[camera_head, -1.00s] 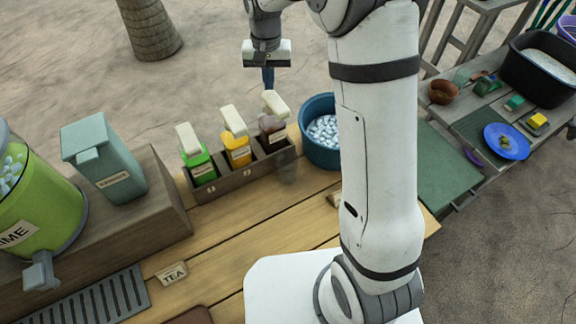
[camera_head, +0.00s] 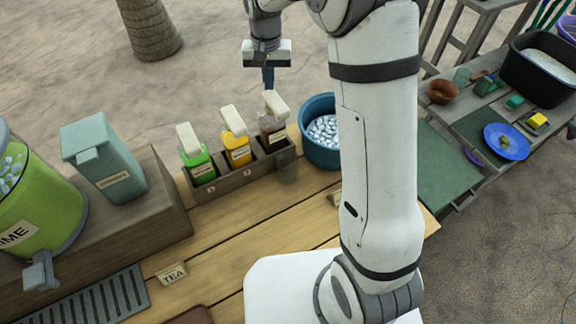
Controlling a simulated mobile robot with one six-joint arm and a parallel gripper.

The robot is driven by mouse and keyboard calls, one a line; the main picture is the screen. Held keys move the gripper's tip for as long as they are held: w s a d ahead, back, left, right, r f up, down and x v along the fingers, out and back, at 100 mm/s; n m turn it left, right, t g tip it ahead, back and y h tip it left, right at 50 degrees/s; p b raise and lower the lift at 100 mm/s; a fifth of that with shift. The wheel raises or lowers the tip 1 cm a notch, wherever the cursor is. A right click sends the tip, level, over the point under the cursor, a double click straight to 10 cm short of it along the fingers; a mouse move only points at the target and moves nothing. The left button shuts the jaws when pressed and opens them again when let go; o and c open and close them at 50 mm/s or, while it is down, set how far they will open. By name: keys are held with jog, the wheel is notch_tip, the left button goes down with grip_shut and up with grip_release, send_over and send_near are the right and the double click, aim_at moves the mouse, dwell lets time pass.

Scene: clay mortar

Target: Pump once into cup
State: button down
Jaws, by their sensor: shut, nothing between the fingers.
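Three pump bottles stand upright in a wooden rack (camera_head: 236,180) on the wooden counter: a green one (camera_head: 201,168), a yellow-orange one (camera_head: 238,152) and a dark brown one (camera_head: 270,127), each with a cream pump head. A clear cup (camera_head: 288,167) stands on the counter in front of the brown bottle, at the rack's right end. It is faint and its contents cannot be told. My gripper (camera_head: 268,78) points down, shut and empty, above and behind the brown bottle's pump head in this view. It appears apart from the pump.
A blue tub of ice (camera_head: 322,132) stands right of the rack. A green dispenser (camera_head: 38,205), a teal container (camera_head: 103,160) and a drip grate (camera_head: 90,305) are at left. A TEA sign (camera_head: 172,273) lies in front. My arm hides part of the counter's right side.

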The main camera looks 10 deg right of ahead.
aim_at(270, 93)
jog(key=shift+f, duration=0.2)
jog(key=shift+f+b, duration=1.25)
jog(key=shift+f, duration=0.4)
jog(key=shift+r, duration=0.2)
jog(key=shift+r+p, duration=1.2)
jog(key=shift+r, duration=0.4)
notch_tip(270, 93, up, 6)
jog(key=p, duration=0.4)
